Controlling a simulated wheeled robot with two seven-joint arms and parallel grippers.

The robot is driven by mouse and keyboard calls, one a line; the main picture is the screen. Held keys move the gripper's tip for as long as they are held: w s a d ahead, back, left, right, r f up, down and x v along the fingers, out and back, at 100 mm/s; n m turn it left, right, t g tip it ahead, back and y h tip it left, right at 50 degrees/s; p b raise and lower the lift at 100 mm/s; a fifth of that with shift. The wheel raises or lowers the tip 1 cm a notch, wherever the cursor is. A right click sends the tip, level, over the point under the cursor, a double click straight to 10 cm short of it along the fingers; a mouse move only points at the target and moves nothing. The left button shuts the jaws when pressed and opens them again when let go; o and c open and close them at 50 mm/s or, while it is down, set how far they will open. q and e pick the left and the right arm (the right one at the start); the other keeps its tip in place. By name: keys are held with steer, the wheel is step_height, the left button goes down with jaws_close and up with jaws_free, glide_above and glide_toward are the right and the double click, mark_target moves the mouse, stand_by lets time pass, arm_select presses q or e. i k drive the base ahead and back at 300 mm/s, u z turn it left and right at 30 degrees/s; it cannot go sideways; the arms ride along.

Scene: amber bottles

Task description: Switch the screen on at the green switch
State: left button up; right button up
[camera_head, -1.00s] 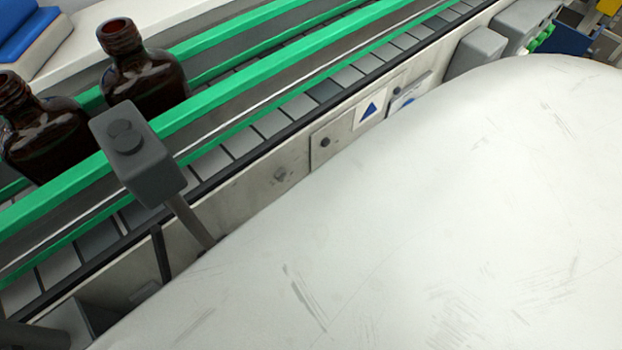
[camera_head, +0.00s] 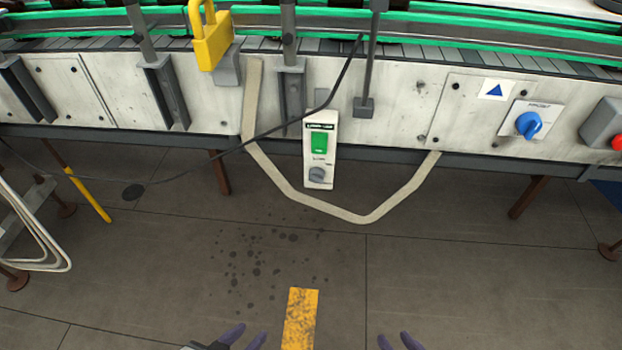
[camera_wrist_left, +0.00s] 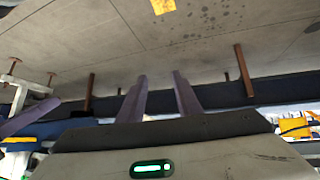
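The green switch (camera_head: 319,143) sits on a narrow white panel on the front of the conveyor, just right of the picture's middle left in the head view. A grey round knob (camera_head: 317,175) is below it on the same panel. No screen is in view. My left gripper (camera_head: 244,338) is at the bottom edge, well below and in front of the switch, fingers apart and empty. In the left wrist view its two purple fingers (camera_wrist_left: 159,95) are also apart. My right gripper (camera_head: 398,342) is at the bottom edge, right of the left one, fingers apart; only the tips show.
A black cable (camera_head: 250,140) crosses left of the panel and a beige strap (camera_head: 365,217) loops beneath it. A yellow padlock (camera_head: 211,45) hangs at upper left. A blue rotary knob (camera_head: 528,124) and a red button (camera_head: 617,142) are to the right. The floor in front is open.

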mark_target(319, 140)
steer(key=u, duration=0.35)
steer(key=i, duration=0.85)
steer(key=z, duration=1.65)
steer(key=k, duration=0.95)
steer(key=u, duration=1.75)
